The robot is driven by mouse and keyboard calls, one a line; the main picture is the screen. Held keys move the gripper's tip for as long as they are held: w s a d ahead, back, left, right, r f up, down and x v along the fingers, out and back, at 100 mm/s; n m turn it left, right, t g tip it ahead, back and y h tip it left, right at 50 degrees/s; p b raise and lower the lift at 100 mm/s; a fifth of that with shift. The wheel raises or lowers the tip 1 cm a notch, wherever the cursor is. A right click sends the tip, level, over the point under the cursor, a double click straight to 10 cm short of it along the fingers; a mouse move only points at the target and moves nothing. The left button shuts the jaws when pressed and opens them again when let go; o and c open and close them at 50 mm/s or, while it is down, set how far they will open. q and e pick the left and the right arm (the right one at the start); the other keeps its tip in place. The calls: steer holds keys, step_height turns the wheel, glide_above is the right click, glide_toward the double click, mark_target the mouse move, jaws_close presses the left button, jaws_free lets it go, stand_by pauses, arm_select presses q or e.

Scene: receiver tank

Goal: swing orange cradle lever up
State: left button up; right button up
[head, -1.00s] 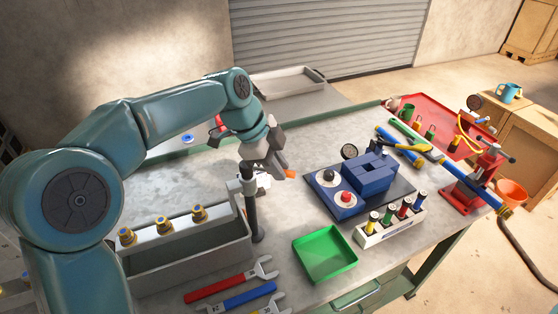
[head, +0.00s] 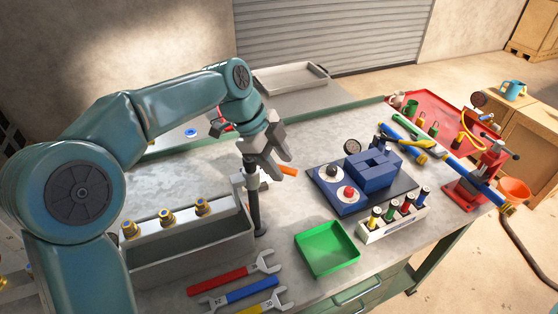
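The orange lever (head: 289,170) shows as a short orange end, sticking out to the right just below my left gripper. The rest of it is hidden behind the gripper fingers. The grey cradle (head: 251,182) sits on top of a dark upright post (head: 255,212) beside the grey bin. My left gripper (head: 277,160) is above the cradle, pointing down and right, with its fingers apart close to the lever. I cannot tell whether they touch it. My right gripper is not in view.
A grey bin (head: 190,255) with brass fittings stands left of the post. Wrenches (head: 235,280) and a green tray (head: 327,248) lie in front. A blue block fixture (head: 372,172) and a rack of colored cylinders (head: 392,225) stand to the right.

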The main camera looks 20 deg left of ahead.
arm_select(q)
steer(key=shift+w, duration=0.1)
steer(key=shift+a+r, duration=0.1)
steer(key=shift+r, duration=0.25)
steer(key=p+v, duration=0.1)
steer(key=v, duration=1.4)
steer(key=shift+s+r+p, duration=0.2)
steer(key=shift+s+p, duration=0.05)
steer(key=shift+p, duration=0.05)
steer(key=shift+a, duration=0.1)
